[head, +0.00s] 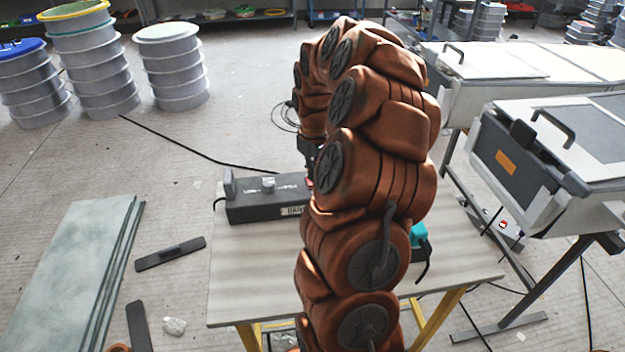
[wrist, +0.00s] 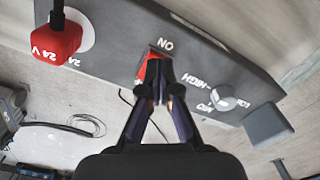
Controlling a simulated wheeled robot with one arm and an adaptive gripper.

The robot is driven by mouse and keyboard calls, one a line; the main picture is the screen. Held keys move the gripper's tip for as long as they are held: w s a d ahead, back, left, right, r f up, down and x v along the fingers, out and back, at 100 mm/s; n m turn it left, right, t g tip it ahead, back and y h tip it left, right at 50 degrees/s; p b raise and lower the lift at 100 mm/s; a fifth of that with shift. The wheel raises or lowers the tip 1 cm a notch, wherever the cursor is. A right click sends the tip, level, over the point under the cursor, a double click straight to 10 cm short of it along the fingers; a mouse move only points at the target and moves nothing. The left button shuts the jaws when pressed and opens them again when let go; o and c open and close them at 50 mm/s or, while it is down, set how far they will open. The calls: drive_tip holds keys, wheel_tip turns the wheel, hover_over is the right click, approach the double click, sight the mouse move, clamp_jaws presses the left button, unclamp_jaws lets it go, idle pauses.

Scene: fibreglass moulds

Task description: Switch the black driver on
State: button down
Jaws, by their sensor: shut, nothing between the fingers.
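The black driver (head: 250,209) is a long dark box on the table, left of my arm in the head view. In the wrist view, the black driver (wrist: 112,42) fills the upper part. It carries a red switch (wrist: 143,71) beside an "ON" label, a grey knob (wrist: 222,97) between HIGH and LOW marks, and a red 24 V plug (wrist: 56,42). My gripper (wrist: 156,78) is shut and empty, its fingertips over the red switch. They hide part of it, so I cannot tell its position or whether they touch. In the head view my arm hides the gripper's tips.
The table (head: 240,290) has bare room in front of the driver. A teal object (head: 418,236) sits right of my arm. Large grey cases (head: 530,160) are at right. A dark cable (head: 195,150) runs behind the driver.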

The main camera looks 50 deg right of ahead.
drive_tip(key=shift+f+b, duration=0.5)
drive_tip(key=shift+f, duration=0.6)
idle(0.7)
drive_tip(key=shift+r+p, duration=0.9)
drive_tip(key=shift+r, duration=2.6)
